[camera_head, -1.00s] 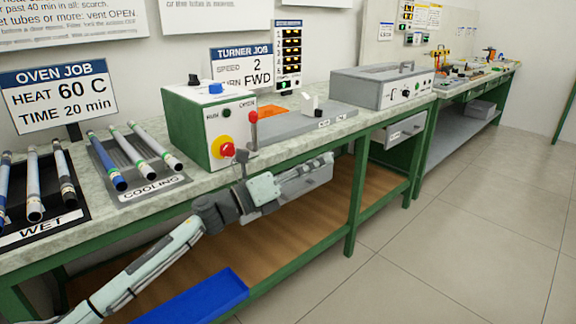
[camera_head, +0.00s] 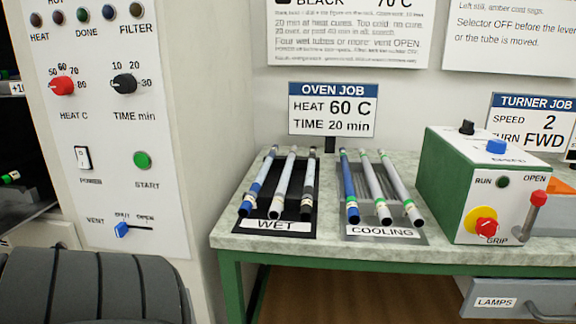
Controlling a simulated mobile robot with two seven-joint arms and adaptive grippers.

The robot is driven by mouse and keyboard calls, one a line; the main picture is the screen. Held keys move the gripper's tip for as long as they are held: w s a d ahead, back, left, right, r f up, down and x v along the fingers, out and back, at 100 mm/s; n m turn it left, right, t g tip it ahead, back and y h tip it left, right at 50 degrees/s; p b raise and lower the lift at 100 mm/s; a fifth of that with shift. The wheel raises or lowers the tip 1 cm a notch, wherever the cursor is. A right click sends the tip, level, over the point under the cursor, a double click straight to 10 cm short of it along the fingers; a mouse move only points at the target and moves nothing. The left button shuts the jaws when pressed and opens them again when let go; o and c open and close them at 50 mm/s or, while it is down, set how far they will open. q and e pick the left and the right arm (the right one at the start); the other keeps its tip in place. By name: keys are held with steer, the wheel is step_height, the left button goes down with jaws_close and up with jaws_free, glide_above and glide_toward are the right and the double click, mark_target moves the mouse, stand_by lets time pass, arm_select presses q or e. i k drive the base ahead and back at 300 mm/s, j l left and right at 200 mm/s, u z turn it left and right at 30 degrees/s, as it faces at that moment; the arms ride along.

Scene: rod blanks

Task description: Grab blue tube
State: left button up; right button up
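A solid blue tube (camera_head: 349,188) lies at the left of the cooling tray (camera_head: 382,237), its near end toward me over the tray's label. Beside it lie a white tube (camera_head: 376,188) and a white tube with green bands (camera_head: 400,188). In the wet tray (camera_head: 275,233) lie a tube with blue parts (camera_head: 259,182), a pale tube (camera_head: 283,183) and a darker-ended tube (camera_head: 308,185). Neither of my grippers can be seen. A dark ribbed shape fills the lower left corner; I cannot tell what it is.
An oven panel (camera_head: 110,165) with knobs and switches stands at the left. The turner box (camera_head: 450,185) with a red grip knob (camera_head: 487,227) and lever (camera_head: 532,215) stands right of the trays. The bench edge (camera_head: 330,247) in front is clear. A lamps drawer (camera_head: 525,298) is below right.

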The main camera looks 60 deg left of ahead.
mark_target(245, 209)
steer(key=i+j+u, duration=0.1)
steer(key=i+u, duration=0.15)
steer(key=u, duration=0.15)
steer(key=i+u, duration=0.25)
steer(key=u, duration=1.5)
